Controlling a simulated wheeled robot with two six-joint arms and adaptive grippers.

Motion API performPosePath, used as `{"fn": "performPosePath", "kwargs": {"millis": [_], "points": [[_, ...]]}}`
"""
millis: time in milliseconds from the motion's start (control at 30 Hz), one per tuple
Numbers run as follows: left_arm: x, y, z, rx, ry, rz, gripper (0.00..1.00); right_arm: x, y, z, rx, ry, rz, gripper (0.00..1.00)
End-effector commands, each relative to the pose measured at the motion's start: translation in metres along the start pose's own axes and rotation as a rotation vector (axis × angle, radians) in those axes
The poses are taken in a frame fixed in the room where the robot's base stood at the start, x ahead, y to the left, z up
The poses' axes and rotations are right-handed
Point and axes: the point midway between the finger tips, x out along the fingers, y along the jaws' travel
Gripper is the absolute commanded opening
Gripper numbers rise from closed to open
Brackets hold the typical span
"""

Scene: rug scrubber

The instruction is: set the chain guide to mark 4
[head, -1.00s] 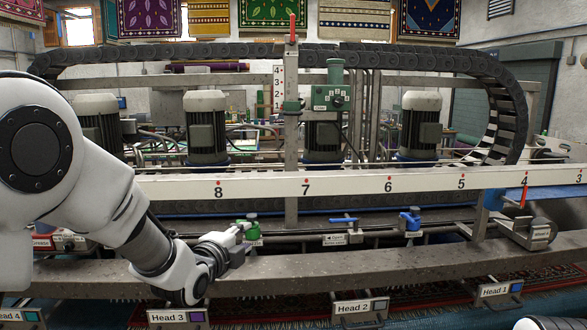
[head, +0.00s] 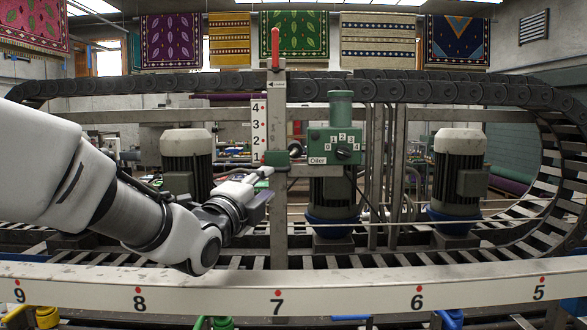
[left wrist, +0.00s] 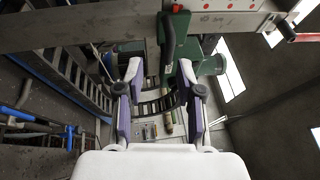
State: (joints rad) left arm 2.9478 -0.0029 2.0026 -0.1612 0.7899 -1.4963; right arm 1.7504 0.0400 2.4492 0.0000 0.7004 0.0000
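No part is labelled as the chain guide. A vertical white scale (head: 259,131) numbered up to 4 stands on a metal post. A green block with a dark knob (head: 295,150) sits near its lower end. A slider with an arrow plate (head: 277,87) and red handle (head: 275,50) is at the post's top. My left gripper (head: 264,174) is just below the green block. My right gripper is out of view.
A green oiler box (head: 334,144) with a dial is right of the post. A horizontal numbered rail (head: 350,292) crosses the front. Motors (head: 458,170) stand behind, and a black cable chain (head: 430,88) loops around.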

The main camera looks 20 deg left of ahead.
Motion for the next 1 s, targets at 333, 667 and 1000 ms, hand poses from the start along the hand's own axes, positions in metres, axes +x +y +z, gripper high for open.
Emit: {"fn": "performPosePath", "kwargs": {"millis": [333, 667, 1000], "points": [[0.020, 0.010, -0.001, 0.002, 0.002, -0.005, 0.37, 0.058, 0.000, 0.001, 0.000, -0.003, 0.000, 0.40], [0.072, -0.004, 0.000, 0.000, 0.000, 0.000, 0.37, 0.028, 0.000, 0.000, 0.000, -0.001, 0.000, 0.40], [0.078, 0.000, 0.000, 0.000, 0.000, 0.000, 0.34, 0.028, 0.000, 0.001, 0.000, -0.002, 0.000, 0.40]]}}
